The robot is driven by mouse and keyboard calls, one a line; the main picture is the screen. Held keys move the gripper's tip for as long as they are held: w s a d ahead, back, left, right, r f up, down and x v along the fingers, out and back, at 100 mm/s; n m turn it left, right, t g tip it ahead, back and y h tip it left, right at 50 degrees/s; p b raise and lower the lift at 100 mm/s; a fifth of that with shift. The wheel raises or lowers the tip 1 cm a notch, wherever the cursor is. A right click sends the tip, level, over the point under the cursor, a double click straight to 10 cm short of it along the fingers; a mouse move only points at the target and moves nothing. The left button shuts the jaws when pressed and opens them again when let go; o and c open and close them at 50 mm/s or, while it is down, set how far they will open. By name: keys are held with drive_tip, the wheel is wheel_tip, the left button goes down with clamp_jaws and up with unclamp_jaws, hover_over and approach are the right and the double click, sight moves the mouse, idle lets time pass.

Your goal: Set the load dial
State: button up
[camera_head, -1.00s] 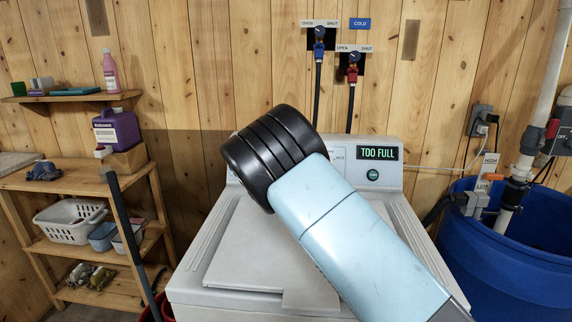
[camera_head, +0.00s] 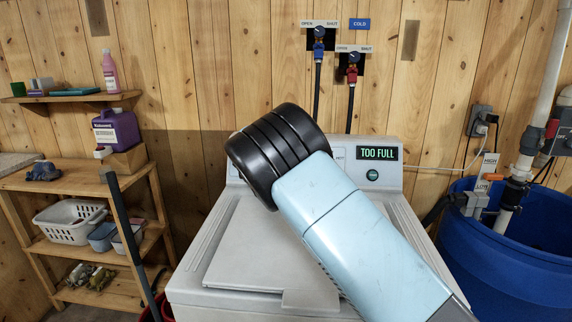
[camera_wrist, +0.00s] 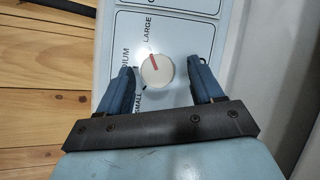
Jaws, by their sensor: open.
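The load dial (camera_wrist: 157,72) is a round white knob with a red pointer line, seen in the wrist view on the washer's light panel. Printed labels around it read SMALL, MEDIUM (partly covered) and LARGE. The red line points up and slightly left, between MEDIUM and LARGE. My gripper (camera_wrist: 160,75) is open, with one blue finger on each side of the dial and gaps between. In the head view my arm hides the dial and gripper. The washer (camera_head: 225,265) has a lit display (camera_head: 377,154) reading TOO FULL and a round button (camera_head: 372,174) below it.
A blue barrel (camera_head: 510,265) with white pipes stands right of the washer. Wooden shelves (camera_head: 75,183) with bottles and baskets stand at left. Blue (camera_head: 319,47) and red (camera_head: 352,72) valves with hoses are on the wall behind.

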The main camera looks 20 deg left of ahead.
drive_tip(key=v, duration=1.3)
drive_tip(key=shift+s, duration=0.35)
